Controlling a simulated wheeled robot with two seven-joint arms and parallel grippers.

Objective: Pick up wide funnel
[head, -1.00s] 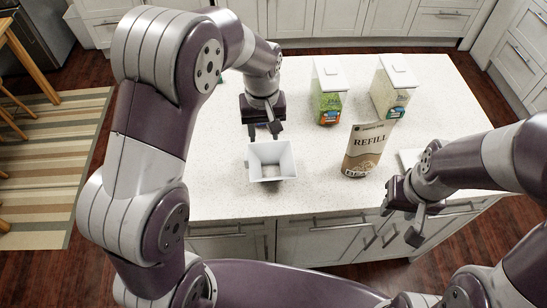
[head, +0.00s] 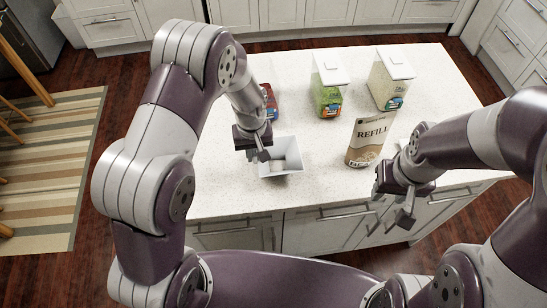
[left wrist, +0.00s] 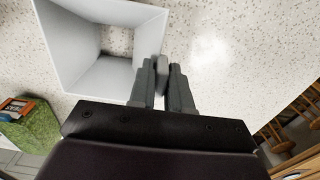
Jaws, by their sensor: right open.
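The wide funnel (head: 290,151) is a white, square, open-topped piece at the counter's near left. It also shows in the left wrist view (left wrist: 100,12), with speckled counter visible through its bottom opening. My left gripper (head: 260,152) is at its left side. In the left wrist view the two fingers (left wrist: 165,80) are closed on a small grey tab at the funnel's side. I cannot tell whether the funnel is clear of the counter. My right gripper (head: 392,205) is open and empty by the counter's front edge.
A brown REFILL pouch (head: 369,142) stands right of the funnel. A green carton (head: 327,95) and a pale carton (head: 388,82) stand behind. A red and blue package (head: 271,102) is partly hidden by my left arm. The counter's right rear (head: 435,80) is clear.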

